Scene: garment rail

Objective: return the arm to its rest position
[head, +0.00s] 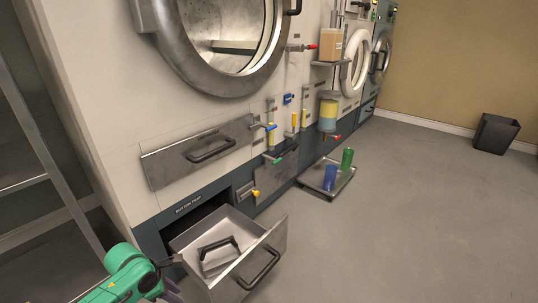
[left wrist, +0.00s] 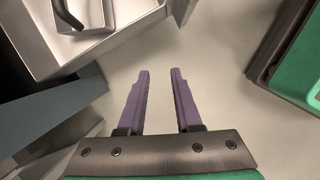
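My left arm comes in at the bottom left of the head view, with a green link beside the open drawer. In the left wrist view my left gripper (left wrist: 160,85) has its two purple fingers spread apart, with nothing between them but floor. In the head view its fingers are mostly cut off at the bottom edge. The open drawer (head: 262,254) is pulled out below the machine, and its corner shows at the upper left of the left wrist view (left wrist: 115,42). A dark handle-shaped piece (head: 217,250) lies in the drawer. My right gripper is in neither view.
A metal shelf rack (head: 30,180) stands at the left. A closed drawer (head: 200,150) is above the open one. A low tray (head: 338,184) holds a blue cup (head: 330,177) and a green cup (head: 347,158). A dark bin (head: 495,133) stands far right. The right floor is clear.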

